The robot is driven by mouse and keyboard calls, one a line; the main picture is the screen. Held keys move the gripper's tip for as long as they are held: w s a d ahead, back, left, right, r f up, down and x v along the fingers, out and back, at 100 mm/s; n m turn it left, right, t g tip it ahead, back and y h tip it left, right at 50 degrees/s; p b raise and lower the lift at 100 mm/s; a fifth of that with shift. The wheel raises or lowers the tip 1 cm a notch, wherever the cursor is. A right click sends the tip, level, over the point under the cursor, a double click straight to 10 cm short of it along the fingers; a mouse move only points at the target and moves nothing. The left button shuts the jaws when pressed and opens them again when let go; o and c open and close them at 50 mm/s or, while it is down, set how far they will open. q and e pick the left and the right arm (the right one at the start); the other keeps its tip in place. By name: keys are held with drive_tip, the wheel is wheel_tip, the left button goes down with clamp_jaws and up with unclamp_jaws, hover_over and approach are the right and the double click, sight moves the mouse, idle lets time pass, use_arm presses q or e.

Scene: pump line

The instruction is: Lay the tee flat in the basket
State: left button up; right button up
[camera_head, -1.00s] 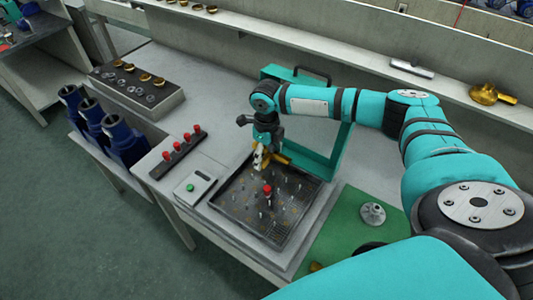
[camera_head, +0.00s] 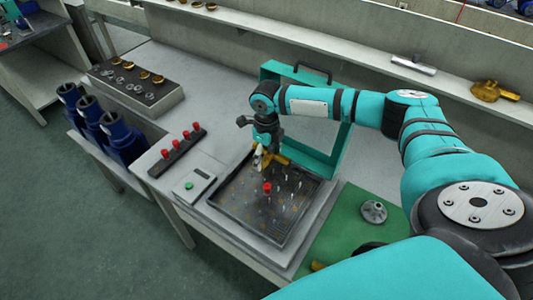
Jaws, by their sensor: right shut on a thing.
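My right gripper (camera_head: 259,160) comes down over the back part of the basket (camera_head: 224,207), a dark square tray with several small upright pins. It is shut on a brass-coloured piece, which seems to be the tee (camera_head: 281,159). The tee is small and partly hidden by the gripper, so its tilt and whether it touches the basket cannot be told. A red-topped part (camera_head: 267,187) stands among the pins in front of the gripper. My left gripper is not in view.
A teal frame with a handle (camera_head: 300,75) stands behind the basket. A black rack with red knobs (camera_head: 177,151) and a green-button box (camera_head: 190,187) are to the left. A green mat (camera_head: 343,222) with a grey flanged part (camera_head: 373,211) lies to the right.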

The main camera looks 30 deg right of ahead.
drive_tip(key=shift+f, duration=0.15)
idle(0.5)
drive_tip(key=shift+f+b, duration=1)
drive_tip(key=shift+f, duration=0.9)
drive_tip(key=o, duration=1.4)
drive_tip(key=shift+d, duration=0.1)
wheel_tip(320, 180, up, 12)
drive_tip(key=shift+f, duration=0.1)
